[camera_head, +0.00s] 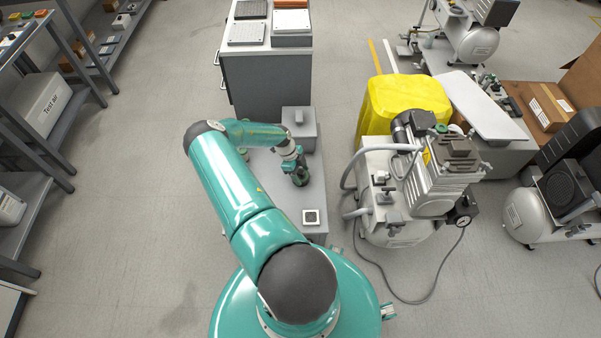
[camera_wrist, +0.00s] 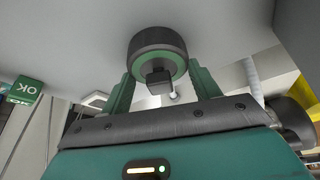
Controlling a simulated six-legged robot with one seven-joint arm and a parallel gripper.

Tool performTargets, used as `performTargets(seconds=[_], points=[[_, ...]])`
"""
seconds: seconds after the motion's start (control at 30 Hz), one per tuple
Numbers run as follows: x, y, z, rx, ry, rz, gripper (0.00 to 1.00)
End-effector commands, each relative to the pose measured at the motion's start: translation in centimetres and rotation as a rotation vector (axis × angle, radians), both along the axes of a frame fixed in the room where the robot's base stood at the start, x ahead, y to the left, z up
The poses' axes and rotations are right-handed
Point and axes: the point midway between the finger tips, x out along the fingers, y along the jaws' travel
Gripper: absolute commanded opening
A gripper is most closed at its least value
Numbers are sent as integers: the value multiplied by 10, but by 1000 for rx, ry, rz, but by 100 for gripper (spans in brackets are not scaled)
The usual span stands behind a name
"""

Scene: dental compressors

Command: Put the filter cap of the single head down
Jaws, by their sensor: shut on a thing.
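My gripper (camera_head: 299,180) is over the low grey bench (camera_head: 262,205) left of the near compressor (camera_head: 435,185). In the wrist view, the green fingers of my gripper (camera_wrist: 160,88) are closed around a round black cap with a green ring (camera_wrist: 158,42), which I take as the filter cap. A small dark block shows at its middle. The grey surface lies right behind the cap; I cannot tell whether the two touch. In the head view my gripper hides most of the cap.
A grey box (camera_head: 299,128) stands at the bench's far end, and a small black-and-white square (camera_head: 311,217) lies at its near right corner. A yellow-covered item (camera_head: 400,98) stands behind the compressor. A cable (camera_head: 400,297) lies on the floor. Shelves (camera_head: 50,110) stand at left.

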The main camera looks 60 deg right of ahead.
Motion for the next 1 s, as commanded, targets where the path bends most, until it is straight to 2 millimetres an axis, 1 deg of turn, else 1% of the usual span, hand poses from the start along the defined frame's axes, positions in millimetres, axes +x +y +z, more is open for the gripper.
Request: performTargets(seconds=[0.1, 0.13, 0.23, 0.53, 0.67, 0.77, 1.0], points=[[0, 0, -2, 0, 0, 1, 40], [0, 0, -3, 0, 0, 1, 63], [0, 0, -2, 0, 0, 0, 83], [0, 0, -1, 0, 0, 0, 83], [4, 0, 8, -2, -2, 1, 83], [10, 0, 22, -3, -3, 1, 83], [30, 2, 71, -3, -3, 1, 83]])
